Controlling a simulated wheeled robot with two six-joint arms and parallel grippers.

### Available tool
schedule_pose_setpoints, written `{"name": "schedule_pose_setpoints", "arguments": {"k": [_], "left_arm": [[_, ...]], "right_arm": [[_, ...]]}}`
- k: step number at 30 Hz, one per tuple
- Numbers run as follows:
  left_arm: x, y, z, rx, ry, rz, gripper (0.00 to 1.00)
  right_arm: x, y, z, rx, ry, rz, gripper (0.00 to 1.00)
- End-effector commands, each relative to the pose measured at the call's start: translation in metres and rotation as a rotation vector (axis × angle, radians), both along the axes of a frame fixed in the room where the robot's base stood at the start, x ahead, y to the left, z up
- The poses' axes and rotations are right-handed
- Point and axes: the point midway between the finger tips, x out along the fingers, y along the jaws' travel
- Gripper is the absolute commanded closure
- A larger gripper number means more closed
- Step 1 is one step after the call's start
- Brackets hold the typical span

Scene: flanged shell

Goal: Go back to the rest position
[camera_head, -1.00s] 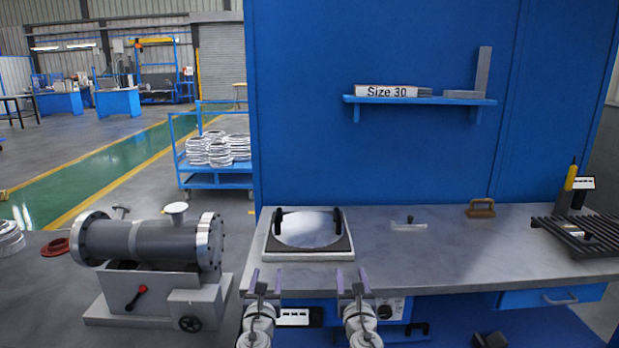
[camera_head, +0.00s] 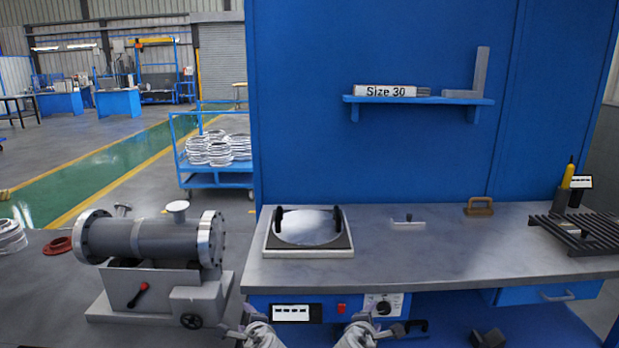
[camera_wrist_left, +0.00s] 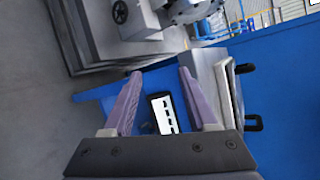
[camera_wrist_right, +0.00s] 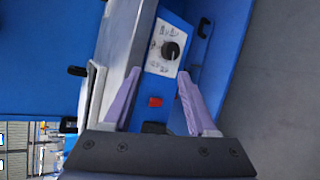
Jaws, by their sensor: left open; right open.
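My left gripper shows in the left wrist view (camera_wrist_left: 158,100) with its two purple fingers apart and nothing between them. My right gripper shows in the right wrist view (camera_wrist_right: 157,98), also open and empty. In the head view only my two wrists show at the bottom edge, in front of the bench's front face; the fingers are hardly visible there. Both grippers are low, in front of and below the worktop (camera_head: 420,255), and touch nothing that I can see.
A framed plate with two black handles (camera_head: 308,228) lies on the worktop. The flanged shell (camera_head: 150,240) sits on its grey stand at left. The bench front carries a dial panel (camera_head: 383,305) and a white-labelled box (camera_head: 291,313). A slatted rack (camera_head: 580,233) lies at right.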

Motion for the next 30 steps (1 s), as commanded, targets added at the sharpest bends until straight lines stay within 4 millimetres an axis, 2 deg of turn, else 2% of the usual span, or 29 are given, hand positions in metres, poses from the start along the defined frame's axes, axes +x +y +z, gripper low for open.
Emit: {"name": "schedule_pose_setpoints", "arguments": {"k": [3, 6, 10, 16, 17, 18, 26, 30], "left_arm": [[-0.042, -0.013, -0.050, -0.364, 0.111, 0.274, 0.42], [-0.081, -0.032, -0.084, -0.598, 0.219, 0.505, 0.42], [-0.129, -0.060, -0.109, -0.784, 0.349, 0.755, 0.42], [-0.193, -0.100, -0.123, -0.918, 0.535, 1.077, 0.42], [-0.200, -0.104, -0.119, -0.926, 0.555, 1.111, 0.42], [-0.197, -0.102, -0.103, -0.925, 0.546, 1.102, 0.42], [-0.196, -0.102, -0.050, -0.924, 0.542, 1.096, 0.42], [-0.196, -0.101, -0.008, -0.924, 0.541, 1.096, 0.42]], "right_arm": [[-0.042, 0.012, -0.051, 0.367, 0.114, -0.273, 0.42], [-0.082, 0.031, -0.086, 0.603, 0.226, -0.504, 0.42], [-0.130, 0.060, -0.111, 0.789, 0.360, -0.755, 0.42], [-0.195, 0.101, -0.125, 0.924, 0.551, -1.078, 0.42], [-0.202, 0.104, -0.121, 0.932, 0.571, -1.111, 0.42], [-0.199, 0.103, -0.105, 0.930, 0.562, -1.102, 0.42], [-0.198, 0.102, -0.052, 0.930, 0.557, -1.096, 0.42], [-0.198, 0.102, -0.011, 0.929, 0.557, -1.095, 0.42]]}}
